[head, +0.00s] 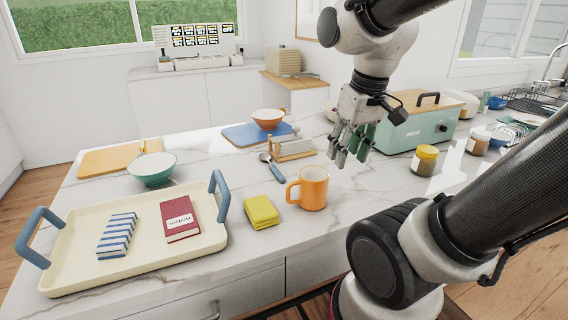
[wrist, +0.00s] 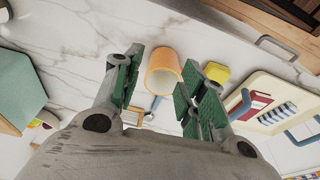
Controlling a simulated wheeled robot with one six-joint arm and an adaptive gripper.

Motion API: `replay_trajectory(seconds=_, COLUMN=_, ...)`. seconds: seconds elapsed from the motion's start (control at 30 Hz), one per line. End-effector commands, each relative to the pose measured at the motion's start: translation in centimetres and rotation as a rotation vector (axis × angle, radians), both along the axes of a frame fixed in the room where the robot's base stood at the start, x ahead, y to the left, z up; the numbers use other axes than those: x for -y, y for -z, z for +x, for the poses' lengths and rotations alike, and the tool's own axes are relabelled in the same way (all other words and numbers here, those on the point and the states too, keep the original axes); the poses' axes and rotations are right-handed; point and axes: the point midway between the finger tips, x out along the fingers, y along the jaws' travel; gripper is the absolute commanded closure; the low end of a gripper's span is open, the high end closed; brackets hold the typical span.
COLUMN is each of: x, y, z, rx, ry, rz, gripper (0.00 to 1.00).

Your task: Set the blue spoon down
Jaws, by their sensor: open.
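The blue spoon (head: 275,171) lies on the marble counter, its metal bowl end towards the back by the small wooden rack and its blue handle towards the orange mug. In the wrist view a bit of its blue handle (wrist: 155,103) shows beyond the mug. My gripper (head: 350,152) is open and empty above the counter, to the right of the spoon and apart from it. In the wrist view the green-padded fingers of my gripper (wrist: 163,80) are spread, with the orange mug seen between them.
The orange mug (head: 313,188) and yellow cloth (head: 261,211) stand in front of the spoon. The wooden rack (head: 291,148) is behind it. A cream tray (head: 75,262) fills the left front. A green toaster (head: 416,131) and jar (head: 425,160) are at right. Counter left of the spoon is clear.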

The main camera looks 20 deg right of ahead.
Motion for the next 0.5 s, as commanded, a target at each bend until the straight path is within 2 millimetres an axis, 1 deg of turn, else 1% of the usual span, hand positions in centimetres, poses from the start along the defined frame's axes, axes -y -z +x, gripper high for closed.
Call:
replay_trajectory(seconds=0.03, x=-0.4, y=0.7, z=1.6, rx=-0.053, ry=-0.012, rz=-0.002, gripper=0.59)
replay_trajectory(seconds=0.07, x=-0.6, y=1.0, z=2.7, rx=-0.079, ry=-0.018, rz=-0.003, gripper=0.59)
replay_trajectory(seconds=0.1, x=-0.9, y=1.4, z=4.1, rx=-0.111, ry=-0.025, rz=-0.006, gripper=0.59)
replay_trajectory(seconds=0.17, x=-1.4, y=2.2, z=6.5, rx=-0.153, ry=-0.033, rz=-0.008, gripper=0.59)
replay_trajectory(seconds=0.2, x=-1.8, y=2.9, z=8.2, rx=-0.179, ry=-0.037, rz=-0.010, gripper=0.59)
replay_trajectory(seconds=0.27, x=-2.3, y=4.0, z=10.7, rx=-0.215, ry=-0.041, rz=-0.013, gripper=0.59)
replay_trajectory(seconds=0.3, x=-2.8, y=4.8, z=12.5, rx=-0.236, ry=-0.043, rz=-0.015, gripper=0.59)
replay_trajectory(seconds=0.37, x=-3.4, y=6.2, z=15.1, rx=-0.261, ry=-0.042, rz=-0.018, gripper=0.59)
replay_trajectory(seconds=0.4, x=-3.8, y=7.1, z=16.8, rx=-0.274, ry=-0.039, rz=-0.020, gripper=0.59)
replay_trajectory(seconds=0.5, x=-4.8, y=9.1, z=20.6, rx=-0.289, ry=-0.030, rz=-0.021, gripper=0.59)
